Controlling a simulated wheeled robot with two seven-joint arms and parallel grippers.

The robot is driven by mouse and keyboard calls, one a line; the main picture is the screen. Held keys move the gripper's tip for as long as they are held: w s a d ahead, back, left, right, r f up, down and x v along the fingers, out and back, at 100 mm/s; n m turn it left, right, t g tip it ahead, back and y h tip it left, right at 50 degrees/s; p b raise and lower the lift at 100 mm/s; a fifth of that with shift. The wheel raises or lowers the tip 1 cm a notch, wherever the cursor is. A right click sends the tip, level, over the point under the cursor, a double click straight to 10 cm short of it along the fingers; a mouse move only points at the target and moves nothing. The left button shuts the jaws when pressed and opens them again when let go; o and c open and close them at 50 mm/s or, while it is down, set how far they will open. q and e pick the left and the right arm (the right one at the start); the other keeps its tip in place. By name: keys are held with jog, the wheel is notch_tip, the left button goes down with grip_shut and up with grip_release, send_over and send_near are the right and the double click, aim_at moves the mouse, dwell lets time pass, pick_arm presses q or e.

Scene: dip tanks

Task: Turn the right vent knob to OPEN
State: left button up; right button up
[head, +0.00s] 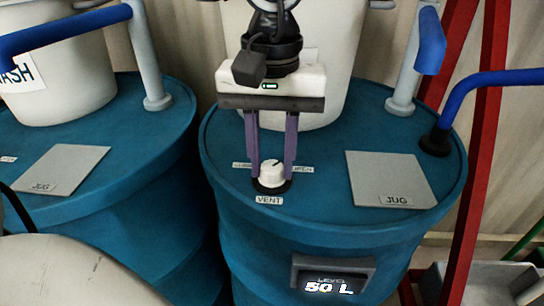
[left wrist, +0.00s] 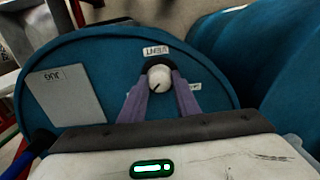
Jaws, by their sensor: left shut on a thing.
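The right vent knob (head: 271,173) is a white round knob on a dark base, on top of the right blue drum (head: 330,220), behind a VENT label (head: 269,200). My left gripper (head: 271,170) reaches down with its purple fingers on either side of the knob and is shut on it. The left wrist view also shows the knob (left wrist: 159,78) between the fingertips (left wrist: 159,85). A dark pointer line shows on the knob. Labels lie on both sides of it, partly hidden by the fingers; the right one (head: 303,170) seems to read OPEN. My right gripper is not in view.
A grey JUG plate (head: 391,180) lies right of the knob. A white container (head: 335,60) stands behind it. Blue pipes (head: 490,82) and a red frame (head: 475,150) are at the right. A level display (head: 332,284) is on the drum's front.

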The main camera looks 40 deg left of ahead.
aim_at(272, 166)
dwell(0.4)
pick_arm(q)
jog(key=o, duration=1)
jog(key=shift+o, duration=0.2)
notch_tip(272, 166, up, 10)
jog(key=shift+r+p, duration=0.2)
jog(key=shift+p, duration=0.15)
